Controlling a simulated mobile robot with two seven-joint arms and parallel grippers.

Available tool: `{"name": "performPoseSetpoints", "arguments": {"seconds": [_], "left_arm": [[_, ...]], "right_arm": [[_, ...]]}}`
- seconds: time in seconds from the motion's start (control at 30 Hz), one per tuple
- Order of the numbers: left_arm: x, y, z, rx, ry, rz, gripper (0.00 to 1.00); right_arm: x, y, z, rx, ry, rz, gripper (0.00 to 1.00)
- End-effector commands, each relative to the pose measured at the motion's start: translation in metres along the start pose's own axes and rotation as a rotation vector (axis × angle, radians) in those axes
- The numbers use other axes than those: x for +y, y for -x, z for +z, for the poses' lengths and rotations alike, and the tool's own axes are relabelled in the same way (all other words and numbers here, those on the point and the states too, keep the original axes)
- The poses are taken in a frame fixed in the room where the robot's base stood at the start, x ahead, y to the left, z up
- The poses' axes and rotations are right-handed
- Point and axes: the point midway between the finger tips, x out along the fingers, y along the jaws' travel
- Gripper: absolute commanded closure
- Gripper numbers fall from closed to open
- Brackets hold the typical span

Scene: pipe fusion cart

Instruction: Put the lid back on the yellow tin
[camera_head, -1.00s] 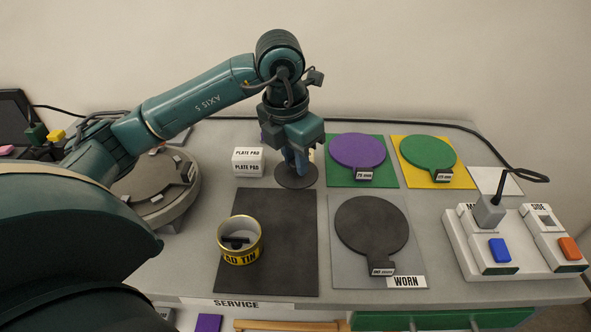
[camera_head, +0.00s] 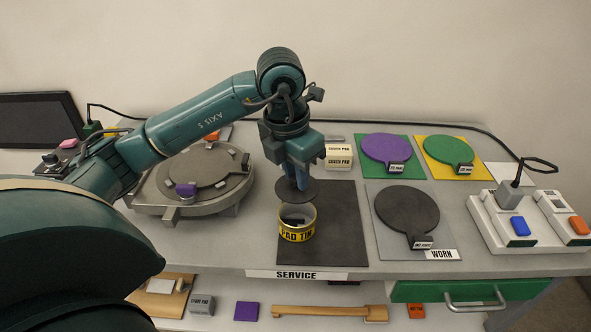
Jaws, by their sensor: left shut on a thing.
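The yellow tin (camera_head: 297,235) stands open and upright near the left front of the dark mat (camera_head: 345,228). Its black lettering faces the front, and something dark shows inside. My left gripper (camera_head: 300,181) is shut on the lid (camera_head: 296,192), a flat dark disc, from above. The lid is roughly level, above and slightly behind the tin's opening in the picture. The fingers hide the middle of the lid. My right gripper is out of view.
A round grey fixture (camera_head: 190,205) stands left of the tin. White pad boxes (camera_head: 339,158) stand behind. A dark paddle (camera_head: 407,210) lies on the WORN plate (camera_head: 445,240) to the right; the switch box (camera_head: 530,225) is further right. A shelf below holds loose items.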

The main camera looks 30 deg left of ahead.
Motion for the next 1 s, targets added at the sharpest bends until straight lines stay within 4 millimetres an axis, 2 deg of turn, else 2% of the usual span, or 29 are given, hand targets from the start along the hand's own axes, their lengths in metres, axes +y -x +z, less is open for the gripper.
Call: {"name": "performPoseSetpoints", "arguments": {"seconds": [0.4, 0.6, 1.0], "left_arm": [[0.0, -0.04, -0.006, 0.001, -0.001, -0.001, 1.0], [0.0, -0.056, -0.009, 0.0, 0.0, 0.0, 1.0], [0.0, -0.058, -0.009, 0.0, 0.0, 0.0, 1.0]], "right_arm": [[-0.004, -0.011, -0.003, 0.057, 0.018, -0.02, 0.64], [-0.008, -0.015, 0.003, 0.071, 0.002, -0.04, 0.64], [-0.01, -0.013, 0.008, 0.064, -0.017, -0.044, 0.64]]}}
